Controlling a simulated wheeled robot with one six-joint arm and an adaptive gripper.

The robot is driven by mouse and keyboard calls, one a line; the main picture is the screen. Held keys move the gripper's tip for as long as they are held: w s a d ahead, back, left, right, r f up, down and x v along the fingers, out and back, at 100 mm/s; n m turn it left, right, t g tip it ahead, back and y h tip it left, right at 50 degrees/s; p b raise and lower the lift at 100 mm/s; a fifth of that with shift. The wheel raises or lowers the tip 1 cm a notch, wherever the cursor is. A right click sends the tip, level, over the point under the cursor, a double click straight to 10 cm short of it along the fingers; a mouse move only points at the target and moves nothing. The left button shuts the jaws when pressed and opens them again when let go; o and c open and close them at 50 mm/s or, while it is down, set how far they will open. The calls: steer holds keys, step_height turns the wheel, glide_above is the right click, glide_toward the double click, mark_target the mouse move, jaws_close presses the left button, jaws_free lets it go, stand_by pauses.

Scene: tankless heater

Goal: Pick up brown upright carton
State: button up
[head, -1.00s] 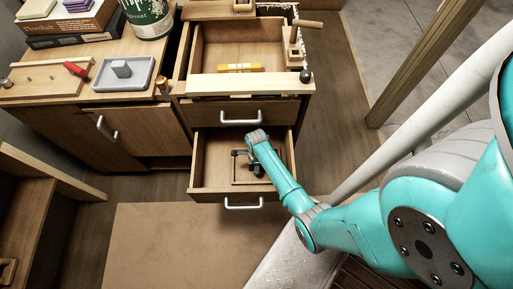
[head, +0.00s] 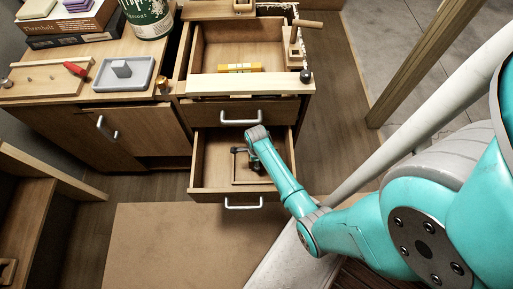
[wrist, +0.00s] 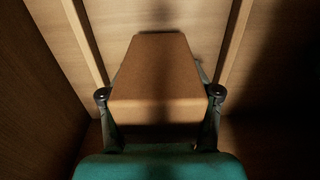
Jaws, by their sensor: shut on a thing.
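The brown carton (wrist: 158,75) fills the middle of the wrist view, with its plain brown top and near face showing. My gripper (wrist: 159,94) has one finger on each side of it and is shut on it. In the head view my gripper (head: 248,163) is inside the open lower drawer (head: 210,160), and my arm hides most of what it holds. I cannot tell whether the carton still touches the drawer floor.
The upper drawer (head: 213,45) is open too and holds a yellow object (head: 239,68). Its front, with a handle (head: 239,117), overhangs the back of the lower drawer. A grey tray (head: 124,73) stands on the counter. Brown floor lies clear in front.

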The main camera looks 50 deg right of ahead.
steer(key=r, duration=0.4)
steer(key=shift+w+a+r, duration=0.15)
steer(key=shift+w+a, duration=0.15)
steer(key=shift+w, duration=0.05)
steer(key=w+a, duration=0.3)
steer(key=w, duration=0.1)
steer(key=w+a, duration=0.4)
steer(key=w, duration=0.1)
steer(key=w+a, duration=0.3)
steer(key=w, duration=0.1)
steer(key=shift+w+a, duration=0.25)
steer(key=shift+c, duration=0.2)
